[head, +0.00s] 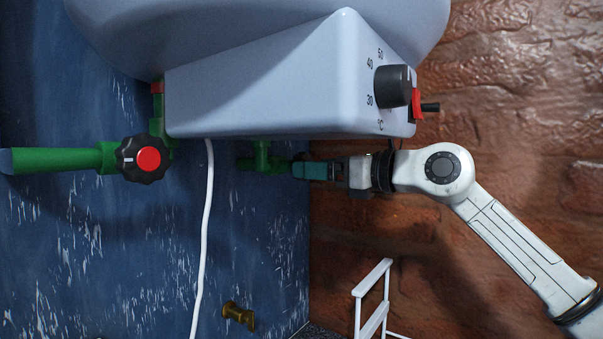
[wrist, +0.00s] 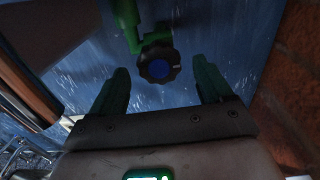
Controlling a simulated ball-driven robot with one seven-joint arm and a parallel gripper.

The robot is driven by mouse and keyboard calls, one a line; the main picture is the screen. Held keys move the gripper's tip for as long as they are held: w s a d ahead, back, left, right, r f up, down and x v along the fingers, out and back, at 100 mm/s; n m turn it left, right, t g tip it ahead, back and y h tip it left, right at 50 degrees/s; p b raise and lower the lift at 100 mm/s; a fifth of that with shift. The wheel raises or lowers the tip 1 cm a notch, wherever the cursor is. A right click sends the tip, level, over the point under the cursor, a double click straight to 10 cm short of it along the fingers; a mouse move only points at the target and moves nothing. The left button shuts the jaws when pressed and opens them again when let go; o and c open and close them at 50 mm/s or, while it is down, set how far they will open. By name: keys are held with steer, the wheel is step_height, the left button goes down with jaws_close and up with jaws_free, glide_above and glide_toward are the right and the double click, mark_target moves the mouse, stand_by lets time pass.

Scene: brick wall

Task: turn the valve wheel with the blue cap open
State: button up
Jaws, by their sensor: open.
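The valve wheel with the blue cap (wrist: 158,66) shows in the wrist view as a dark knob with a white mark at its right, on a green pipe fitting (wrist: 127,18). In the head view its fitting (head: 262,160) shows under the boiler box, but the wheel itself is hidden or cannot be made out by my gripper (head: 298,170). In the wrist view my gripper (wrist: 163,74) is open and empty. The wheel lies ahead of the fingertips and between them in the picture, seemingly apart from both.
A red-capped black wheel (head: 148,160) sits on another green pipe at left. The boiler's box (head: 265,85) with a dial (head: 392,86) hangs just above my gripper. A white cable (head: 205,230) hangs left. A brick wall (head: 520,90) is at right, a white chair (head: 375,300) below.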

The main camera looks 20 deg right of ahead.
steer(key=v, duration=0.5)
steer(key=shift+s+b, duration=0.15)
steer(key=shift+b, duration=0.25)
steer(key=shift+d, duration=0.1)
